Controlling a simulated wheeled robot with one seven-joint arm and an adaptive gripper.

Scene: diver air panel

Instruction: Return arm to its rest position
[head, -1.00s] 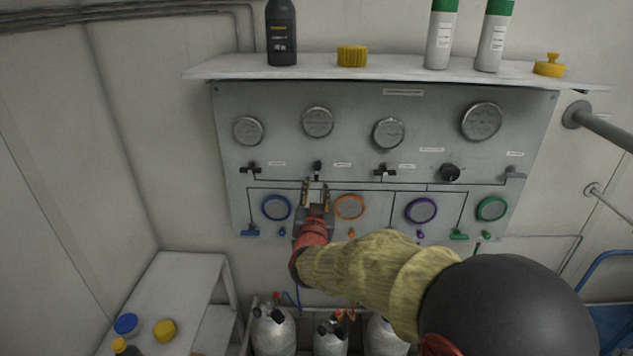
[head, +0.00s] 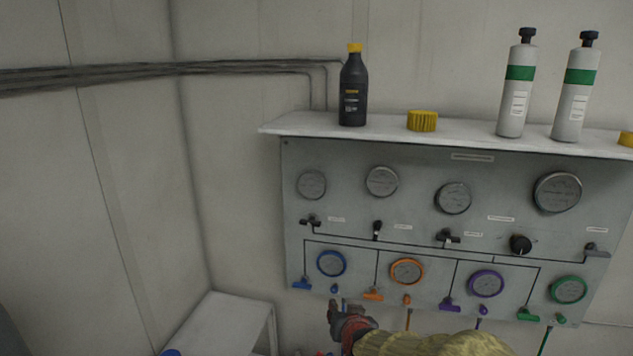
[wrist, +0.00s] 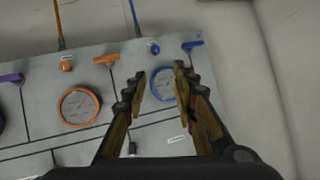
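My gripper (head: 338,307) is low in the head view, in front of the bottom edge of the grey air panel (head: 410,222), below the blue-ringed gauge (head: 331,263). In the wrist view my gripper (wrist: 159,76) has its two fingers apart with nothing between them. The blue-ringed gauge (wrist: 163,86) shows behind the gap between the fingers. Blue (head: 301,283), orange (head: 373,294), purple (head: 449,305) and green (head: 528,315) lever handles line the panel's lower part. My arm comes in from the lower right in a tan sleeve.
A shelf (head: 300,124) above the panel holds a dark bottle (head: 353,90), a yellow cap (head: 422,121) and two white-green cylinders (head: 516,88) (head: 575,90). A white side table (head: 215,318) stands at lower left. The space before the left wall is clear.

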